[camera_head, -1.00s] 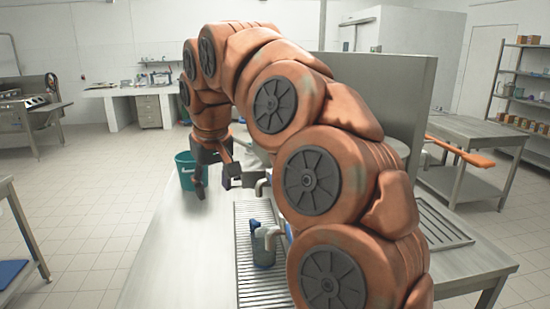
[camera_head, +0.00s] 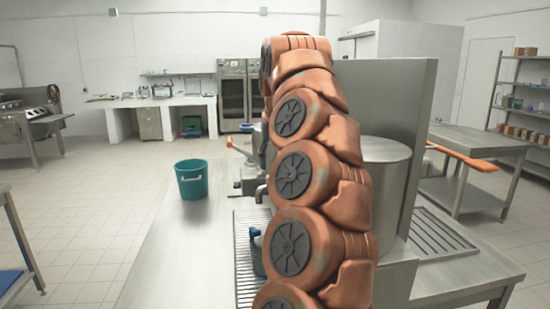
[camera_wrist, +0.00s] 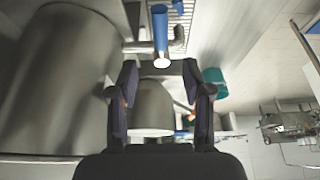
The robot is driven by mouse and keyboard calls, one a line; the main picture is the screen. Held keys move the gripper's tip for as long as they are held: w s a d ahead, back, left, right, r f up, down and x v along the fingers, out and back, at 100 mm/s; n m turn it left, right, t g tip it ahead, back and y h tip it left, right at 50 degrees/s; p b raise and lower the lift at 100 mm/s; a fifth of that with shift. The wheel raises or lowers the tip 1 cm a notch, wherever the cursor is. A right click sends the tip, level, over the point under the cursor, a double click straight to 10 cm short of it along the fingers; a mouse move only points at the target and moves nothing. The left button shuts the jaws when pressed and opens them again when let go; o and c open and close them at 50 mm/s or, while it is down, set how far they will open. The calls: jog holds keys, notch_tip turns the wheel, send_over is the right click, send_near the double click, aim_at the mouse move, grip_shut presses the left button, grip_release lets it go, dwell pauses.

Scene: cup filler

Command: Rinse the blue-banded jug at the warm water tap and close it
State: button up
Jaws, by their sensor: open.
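The blue-banded jug (camera_head: 257,254) stands on the slatted drain grate, partly hidden behind my arm in the head view. My gripper (camera_wrist: 160,72) shows in the wrist view with its two dark fingers apart and nothing held between them. A smaller round metal vessel (camera_wrist: 153,104) shows beyond the gap between the fingers. A metal tap with a blue handle (camera_wrist: 160,30) shows just beyond the fingertips. An orange lever (camera_head: 238,149) shows left of my arm in the head view; which tap it belongs to I cannot tell. My gripper is hidden behind my arm there.
A green bucket (camera_head: 191,180) stands on the counter (camera_head: 170,250) left of the taps. A large metal tank (camera_head: 384,185) stands right of my arm and fills the left of the wrist view (camera_wrist: 60,80). A tall metal panel (camera_head: 400,110) rises behind it.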

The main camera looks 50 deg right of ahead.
jog(key=shift+p+x, duration=0.4)
jog(key=shift+x, duration=3.05)
jog(key=shift+a, duration=0.15)
jog(key=shift+c, duration=0.3)
grip_shut()
